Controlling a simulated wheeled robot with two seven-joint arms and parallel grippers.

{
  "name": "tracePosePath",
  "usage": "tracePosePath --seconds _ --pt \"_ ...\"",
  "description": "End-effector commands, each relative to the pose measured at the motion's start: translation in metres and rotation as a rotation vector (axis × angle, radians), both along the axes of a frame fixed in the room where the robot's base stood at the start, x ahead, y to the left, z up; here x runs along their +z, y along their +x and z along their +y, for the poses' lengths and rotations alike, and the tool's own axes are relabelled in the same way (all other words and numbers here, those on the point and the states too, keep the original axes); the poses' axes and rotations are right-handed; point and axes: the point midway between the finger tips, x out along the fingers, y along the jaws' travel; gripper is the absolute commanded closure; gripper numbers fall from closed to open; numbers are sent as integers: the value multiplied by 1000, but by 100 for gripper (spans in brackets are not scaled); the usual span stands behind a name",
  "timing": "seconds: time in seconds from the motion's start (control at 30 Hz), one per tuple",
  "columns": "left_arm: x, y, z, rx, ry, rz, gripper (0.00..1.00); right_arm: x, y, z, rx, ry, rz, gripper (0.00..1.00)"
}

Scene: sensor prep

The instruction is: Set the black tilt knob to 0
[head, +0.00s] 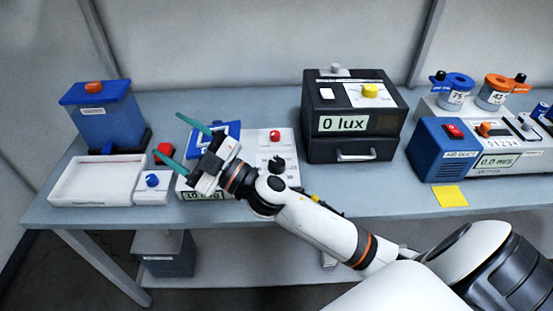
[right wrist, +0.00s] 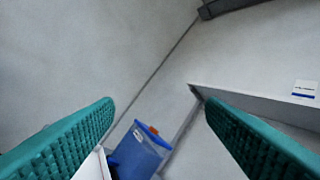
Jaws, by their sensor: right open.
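A black knob (head: 277,164) stands on a white panel (head: 290,147) left of the table's middle, below a red button. Its setting and label are too small to read. My right gripper (head: 168,136) is open and empty, with its green fingers pointing to the left. It is above the table, left of the black knob and over the device with a blue top and a small display. My arm covers part of that device and panel. In the right wrist view the open fingers (right wrist: 158,105) have nothing between them that they touch. My left gripper is not in view.
A blue bin with an orange knob (head: 98,113) and a white tray (head: 95,182) are on the left. A small box with a blue knob (head: 152,181) is beside the tray. A black box reading 0 lux (head: 345,123) stands mid-table. A blue and white blower unit (head: 440,150) is on the right.

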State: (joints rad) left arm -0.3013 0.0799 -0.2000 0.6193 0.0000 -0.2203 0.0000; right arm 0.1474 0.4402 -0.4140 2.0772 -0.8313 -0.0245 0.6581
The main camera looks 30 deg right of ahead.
Motion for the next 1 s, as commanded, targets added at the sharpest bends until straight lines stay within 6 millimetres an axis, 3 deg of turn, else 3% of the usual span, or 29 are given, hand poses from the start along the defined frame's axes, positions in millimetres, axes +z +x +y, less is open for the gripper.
tracePosePath --seconds 0.07,0.2,0.27,0.33,0.47,0.53,0.6,0.73,0.83,1.0 --pt "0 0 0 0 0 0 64 14 -5 29 182 -149 -126 35" --pt "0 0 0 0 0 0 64 -3 -18 60 487 -476 -211 35" --pt "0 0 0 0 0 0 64 -21 -19 60 598 -640 -195 35" --pt "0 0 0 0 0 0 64 -45 -16 48 702 -843 -133 35" --pt "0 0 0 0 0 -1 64 -82 -1 -12 807 -1223 102 35" --pt "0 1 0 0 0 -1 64 -92 9 -58 809 -1401 283 35" --pt "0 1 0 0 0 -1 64 -93 15 -106 779 -1544 473 35" --pt "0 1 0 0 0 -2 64 -80 17 -178 687 -1700 782 35" --pt "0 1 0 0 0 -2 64 -70 14 -209 631 -1750 933 35" --pt "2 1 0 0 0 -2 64 -71 11 -224 603 -1769 1011 35"
